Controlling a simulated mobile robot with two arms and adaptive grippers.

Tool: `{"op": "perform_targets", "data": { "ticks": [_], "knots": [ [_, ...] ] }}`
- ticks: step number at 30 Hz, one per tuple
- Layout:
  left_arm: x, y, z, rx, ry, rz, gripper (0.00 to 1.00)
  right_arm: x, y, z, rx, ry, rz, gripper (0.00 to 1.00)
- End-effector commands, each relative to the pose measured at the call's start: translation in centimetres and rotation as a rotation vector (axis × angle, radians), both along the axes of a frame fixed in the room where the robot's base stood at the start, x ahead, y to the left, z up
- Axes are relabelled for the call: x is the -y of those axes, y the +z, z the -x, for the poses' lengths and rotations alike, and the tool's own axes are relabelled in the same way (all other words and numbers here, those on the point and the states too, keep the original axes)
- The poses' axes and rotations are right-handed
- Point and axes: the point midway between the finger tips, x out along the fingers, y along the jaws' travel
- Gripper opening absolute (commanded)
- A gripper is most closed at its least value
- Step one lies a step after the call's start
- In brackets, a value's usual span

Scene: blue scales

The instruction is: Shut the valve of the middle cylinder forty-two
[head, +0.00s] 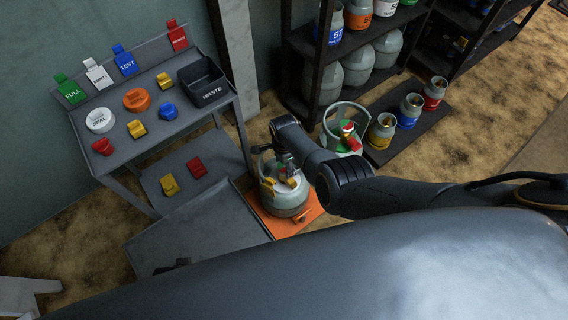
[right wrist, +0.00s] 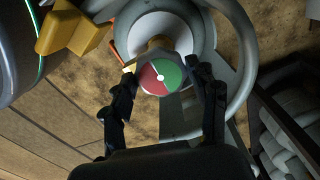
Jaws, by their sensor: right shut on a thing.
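A grey-white cylinder (head: 287,203) with a ring collar and yellow parts on top stands upright on an orange scale plate (head: 307,217). My right gripper (head: 282,163) reaches down at its top and hides the valve there in the head view. In the right wrist view, a round valve knob (right wrist: 158,76), half red and half green, sits between the two fingers of my right gripper (right wrist: 165,79), which is shut on it. A second cylinder (head: 342,138) with a red and green valve stands just behind to the right. I cannot read the number on either. My left gripper is not in view.
A grey bench (head: 150,142) at left holds coloured tags, caps and a black waste bin (head: 203,82). Several small cylinders stand on a low dark platform (head: 415,132) at right. A dark shelf (head: 300,45) with cylinders stands behind.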

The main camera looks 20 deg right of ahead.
Motion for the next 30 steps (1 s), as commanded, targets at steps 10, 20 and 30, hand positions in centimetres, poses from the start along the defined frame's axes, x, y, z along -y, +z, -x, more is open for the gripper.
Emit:
{"op": "perform_targets", "data": {
  "ticks": [10,20,30],
  "knots": [
    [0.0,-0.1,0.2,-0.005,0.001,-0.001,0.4,0.0,0.0,0.0,-0.001,0.001,0.0,0.81],
    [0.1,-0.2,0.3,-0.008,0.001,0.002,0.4,0.0,0.0,0.0,0.0,0.002,0.0,0.82],
    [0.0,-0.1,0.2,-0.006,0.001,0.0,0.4,-0.1,1.4,-0.1,0.002,0.001,0.0,0.82]
  ]
}}
